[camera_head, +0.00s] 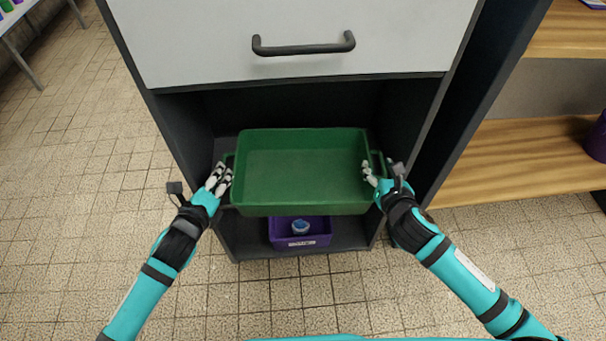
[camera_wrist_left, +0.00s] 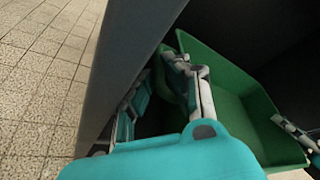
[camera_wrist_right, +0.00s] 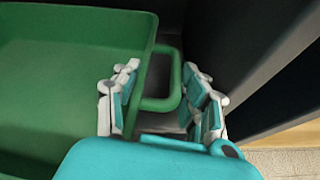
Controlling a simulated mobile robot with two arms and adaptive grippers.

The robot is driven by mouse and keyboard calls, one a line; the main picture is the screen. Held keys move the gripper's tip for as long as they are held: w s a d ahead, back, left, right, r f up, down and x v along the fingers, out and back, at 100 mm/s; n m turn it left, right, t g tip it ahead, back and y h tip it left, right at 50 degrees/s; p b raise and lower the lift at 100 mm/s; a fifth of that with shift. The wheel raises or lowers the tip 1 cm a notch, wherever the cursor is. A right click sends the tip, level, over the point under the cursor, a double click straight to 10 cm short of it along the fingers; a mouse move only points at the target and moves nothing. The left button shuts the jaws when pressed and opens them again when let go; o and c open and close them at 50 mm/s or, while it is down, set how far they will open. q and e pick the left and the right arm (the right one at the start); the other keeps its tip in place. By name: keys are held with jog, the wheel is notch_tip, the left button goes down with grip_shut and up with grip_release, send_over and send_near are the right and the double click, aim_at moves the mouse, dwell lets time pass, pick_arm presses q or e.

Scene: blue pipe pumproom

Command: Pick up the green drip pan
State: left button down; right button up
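The green drip pan (camera_head: 302,168) is a wide, empty, shallow tray with a loop handle on each short side. It is in the open lower bay of the cabinet; what supports it is hidden. My left gripper (camera_head: 220,180) is at its left handle, fingers apart, as the left wrist view shows (camera_wrist_left: 165,90); contact there is unclear. My right gripper (camera_head: 381,175) is at its right handle. In the right wrist view the fingers (camera_wrist_right: 163,95) stand apart on either side of the green handle (camera_wrist_right: 172,85), with visible gaps.
A grey drawer with a black handle (camera_head: 303,46) is above the pan. A purple bin (camera_head: 300,238) holding a blue-topped item is below the pan's front. Dark cabinet side walls are close outside both grippers.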

grip_shut()
pick_arm(q)
jog(key=shift+r, duration=0.15)
pick_arm(e)
jog(key=shift+r, duration=0.2)
